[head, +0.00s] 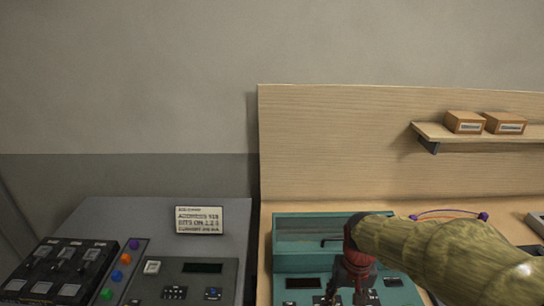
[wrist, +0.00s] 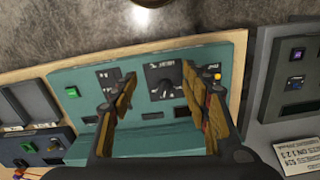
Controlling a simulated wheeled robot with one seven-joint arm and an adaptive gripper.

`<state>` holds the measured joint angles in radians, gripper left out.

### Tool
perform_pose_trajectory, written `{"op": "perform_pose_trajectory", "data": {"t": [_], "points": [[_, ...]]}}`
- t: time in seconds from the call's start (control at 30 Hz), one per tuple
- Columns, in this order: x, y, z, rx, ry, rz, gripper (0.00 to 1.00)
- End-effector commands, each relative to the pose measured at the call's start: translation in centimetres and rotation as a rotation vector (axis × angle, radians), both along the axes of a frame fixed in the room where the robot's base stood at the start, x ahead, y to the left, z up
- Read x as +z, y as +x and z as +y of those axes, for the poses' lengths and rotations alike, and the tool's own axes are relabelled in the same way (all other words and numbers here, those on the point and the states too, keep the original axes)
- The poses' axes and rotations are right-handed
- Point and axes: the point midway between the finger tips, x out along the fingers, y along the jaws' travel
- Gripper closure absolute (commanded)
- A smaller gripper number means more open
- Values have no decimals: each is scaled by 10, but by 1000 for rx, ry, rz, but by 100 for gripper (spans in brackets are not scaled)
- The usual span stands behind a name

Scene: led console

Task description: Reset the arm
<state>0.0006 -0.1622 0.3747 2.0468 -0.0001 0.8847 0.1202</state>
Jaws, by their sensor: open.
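My gripper (head: 350,284) hangs at the end of my arm over the teal console (head: 300,258) in the head view. In the wrist view my gripper (wrist: 165,98) is open, its two fingers apart with nothing between them. Beyond the fingertips, the teal console's panel (wrist: 143,74) shows a dark rotary knob (wrist: 166,87), a green button (wrist: 73,92) and a yellow button (wrist: 217,75). I cannot tell whether the fingers touch the panel. My arm hides the right part of the teal console in the head view.
A grey console on the left carries a sign (head: 199,220), a dark switch box (head: 62,268) and a strip of coloured buttons (head: 122,272). A wooden back panel holds a shelf (head: 480,133) with two small boxes (head: 465,122). A purple-ended cable (head: 450,212) lies behind my arm.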

Motion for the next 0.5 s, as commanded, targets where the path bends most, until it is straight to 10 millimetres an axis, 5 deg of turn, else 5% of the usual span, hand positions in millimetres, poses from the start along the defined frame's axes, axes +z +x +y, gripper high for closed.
{"op": "perform_pose_trajectory", "data": {"t": [0.5], "points": [[56,-120,0,121,-21,-360,53]]}}
